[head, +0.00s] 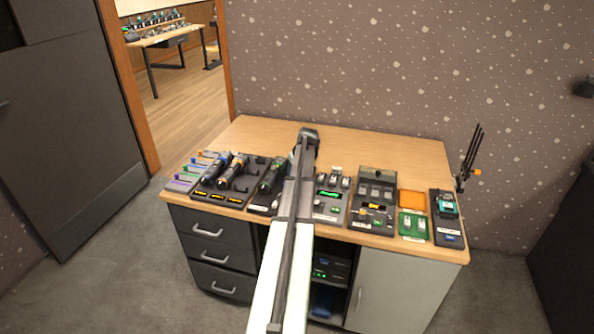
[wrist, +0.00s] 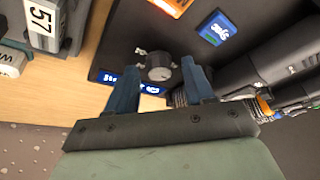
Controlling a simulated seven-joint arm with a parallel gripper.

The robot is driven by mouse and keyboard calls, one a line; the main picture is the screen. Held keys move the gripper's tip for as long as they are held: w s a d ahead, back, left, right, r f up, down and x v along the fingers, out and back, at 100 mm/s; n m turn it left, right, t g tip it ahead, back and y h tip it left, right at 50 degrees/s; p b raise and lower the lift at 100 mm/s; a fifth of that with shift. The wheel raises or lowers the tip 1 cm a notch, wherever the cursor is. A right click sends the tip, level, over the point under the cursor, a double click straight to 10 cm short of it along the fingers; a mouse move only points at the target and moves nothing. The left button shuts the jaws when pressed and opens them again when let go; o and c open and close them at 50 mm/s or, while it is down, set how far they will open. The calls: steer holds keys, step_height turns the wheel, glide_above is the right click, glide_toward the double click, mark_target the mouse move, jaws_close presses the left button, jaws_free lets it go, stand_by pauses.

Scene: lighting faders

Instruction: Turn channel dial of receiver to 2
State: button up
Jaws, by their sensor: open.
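In the wrist view, a small round grey dial (wrist: 160,68) with a light mark on its face stands on a dark panel (wrist: 117,65). The panel also carries a lit orange display (wrist: 172,4) and a blue label (wrist: 216,28). My gripper (wrist: 158,62) is open, with its two blue fingers on either side of the dial. A gap shows between the dial and each finger. I cannot read the dial's setting. In the head view my arm covers part of the desk, and I cannot tell which unit there holds this dial.
In the wrist view, dark microphones (wrist: 270,65) lie close on the right, and a grey piece marked 57 (wrist: 43,22) is on the left. In the head view, several devices line the wooden desk's (head: 390,150) front edge. The back of the desk is mostly clear.

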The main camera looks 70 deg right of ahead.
steer(key=shift+c, duration=0.5)
jaws_close()
steer(key=shift+m, duration=0.3)
steer(key=m+g, duration=0.1)
steer(key=m, duration=0.1)
steer(key=m+g+h, duration=0.1)
steer(key=m, duration=0.2)
steer(key=shift+w+a, duration=0.15)
steer(key=shift+w, duration=0.05)
steer(key=m+g, duration=0.1)
steer(key=m, duration=0.2)
steer(key=m+g, duration=0.1)
steer(key=m, duration=0.2)
steer(key=shift+w, duration=0.1)
stand_by(0.3)
